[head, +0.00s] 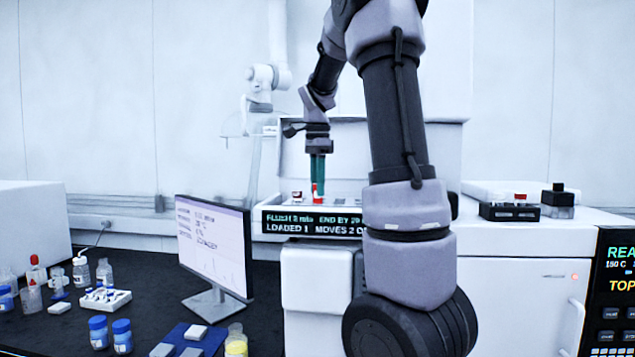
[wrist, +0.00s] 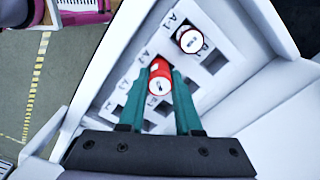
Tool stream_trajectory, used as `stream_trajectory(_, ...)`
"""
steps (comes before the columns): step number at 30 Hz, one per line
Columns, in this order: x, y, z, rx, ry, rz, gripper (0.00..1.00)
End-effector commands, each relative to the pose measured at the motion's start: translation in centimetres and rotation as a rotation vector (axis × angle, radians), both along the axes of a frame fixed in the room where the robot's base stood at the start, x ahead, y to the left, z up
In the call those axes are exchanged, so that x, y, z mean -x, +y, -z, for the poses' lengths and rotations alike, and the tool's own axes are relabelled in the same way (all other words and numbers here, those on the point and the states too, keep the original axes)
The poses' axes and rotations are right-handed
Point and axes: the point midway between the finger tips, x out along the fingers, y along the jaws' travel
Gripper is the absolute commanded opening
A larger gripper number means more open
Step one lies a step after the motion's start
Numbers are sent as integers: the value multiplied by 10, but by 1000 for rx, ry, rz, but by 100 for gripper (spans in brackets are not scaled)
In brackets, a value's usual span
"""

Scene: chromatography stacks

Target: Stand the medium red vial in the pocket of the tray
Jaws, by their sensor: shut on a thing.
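My gripper (head: 317,165) points straight down over the white tray (head: 345,200) on the instrument in the head view. In the wrist view its teal fingers (wrist: 160,85) are shut on a red vial (wrist: 159,68), which has a red cap with a pale centre. The red vial also shows below the fingertips in the head view (head: 318,191). The tray in the wrist view (wrist: 215,35) has square pockets with printed labels. The vial is over or in a pocket in the row beside the labels; its lower end is hidden, so I cannot tell which.
Another vial with a pale-centred cap (wrist: 191,41) stands in a pocket near the A-1 label. A display strip (head: 315,222) fronts the tray. A monitor (head: 213,248) and several bottles stand on the dark bench.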

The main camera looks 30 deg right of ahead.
Motion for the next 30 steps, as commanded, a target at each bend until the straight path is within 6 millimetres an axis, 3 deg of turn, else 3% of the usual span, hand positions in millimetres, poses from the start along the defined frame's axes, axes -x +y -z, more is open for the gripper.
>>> stream_trajectory(30, 0, -1, 15, 0, 0, 2, 0)
